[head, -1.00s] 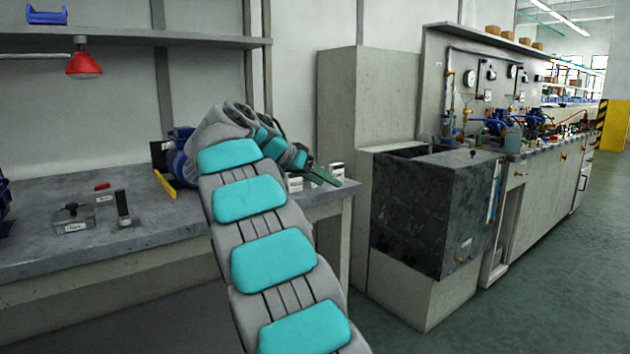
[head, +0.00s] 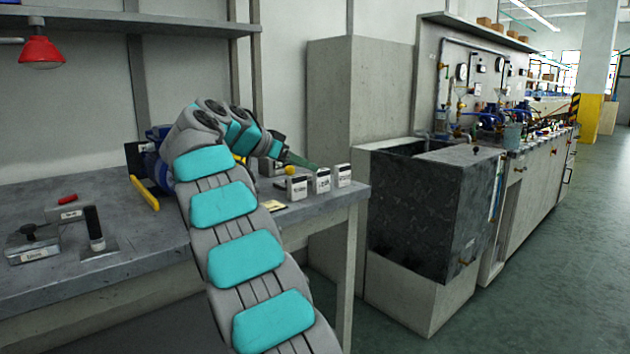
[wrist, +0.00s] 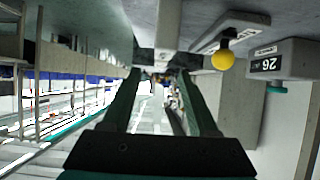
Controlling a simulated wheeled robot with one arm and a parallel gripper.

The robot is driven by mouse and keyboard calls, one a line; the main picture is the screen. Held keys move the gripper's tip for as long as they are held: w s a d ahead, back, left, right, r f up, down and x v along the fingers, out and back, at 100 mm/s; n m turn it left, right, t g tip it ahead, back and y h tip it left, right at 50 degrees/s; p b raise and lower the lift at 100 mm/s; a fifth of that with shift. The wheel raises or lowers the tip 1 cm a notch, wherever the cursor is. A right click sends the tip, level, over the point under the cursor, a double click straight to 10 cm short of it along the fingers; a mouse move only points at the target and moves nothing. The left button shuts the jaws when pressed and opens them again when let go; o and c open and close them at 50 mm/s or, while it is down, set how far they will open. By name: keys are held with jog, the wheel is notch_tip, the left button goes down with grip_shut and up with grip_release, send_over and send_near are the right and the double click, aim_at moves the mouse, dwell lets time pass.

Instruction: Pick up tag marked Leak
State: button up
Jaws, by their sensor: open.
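My gripper (wrist: 160,95) is open in the wrist view, with its two green fingers apart and nothing seen between them. In the head view my gripper (head: 304,162) points right over the right end of the grey bench, partly hidden by my arm. A flat yellow piece (head: 273,206) lies on the bench below my arm; its writing is too small to read. Three small label-fronted boxes stand at the bench's right end: left (head: 297,188), middle (head: 321,180) and right (head: 343,175). No tag readable as Leak shows in either view.
The right floor is clear.

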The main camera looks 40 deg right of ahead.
aim_at(320, 170)
jog(key=p+x, duration=0.1)
jog(key=x, duration=0.6)
jog(key=shift+d, duration=0.4)
jog(key=shift+r, duration=0.1)
grip_shut()
